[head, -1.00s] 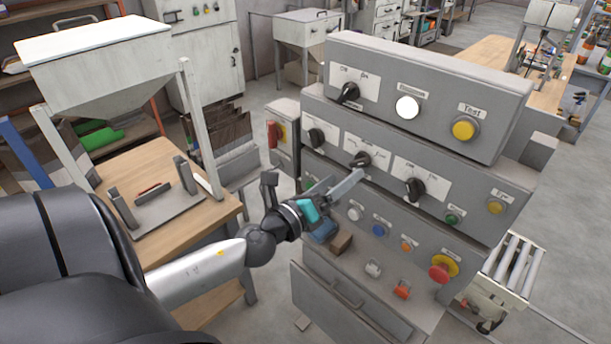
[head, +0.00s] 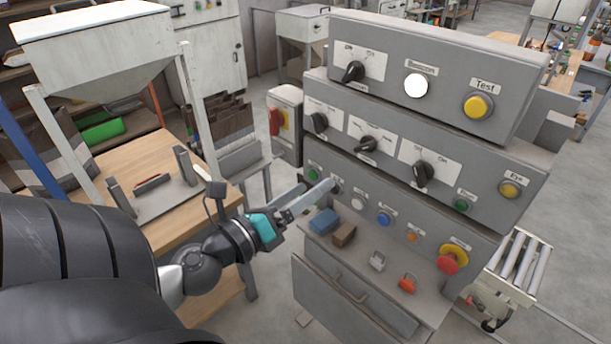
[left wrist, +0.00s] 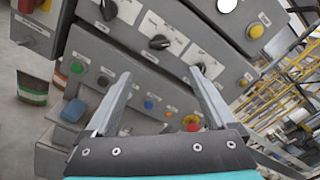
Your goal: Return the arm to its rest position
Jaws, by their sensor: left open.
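My left gripper (head: 312,196) is in front of the lower left part of the grey control panel (head: 475,187) in the head view. In the left wrist view the left gripper (left wrist: 160,92) has its two fingers spread wide, with nothing between them but the panel behind. A row of push buttons, with a white one (head: 358,203) and a blue one (head: 384,218), lies beyond the fingertips. Black rotary knobs (head: 368,145) sit on the row above. I cannot tell whether a fingertip touches the panel. My right gripper is in neither view.
Below the buttons a ledge carries a blue block (head: 324,221), a brown block (head: 344,235) and padlocks (head: 407,283). A wooden table (head: 150,150) with a hopper frame stands at the left. A roller conveyor (head: 519,265) is at the right.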

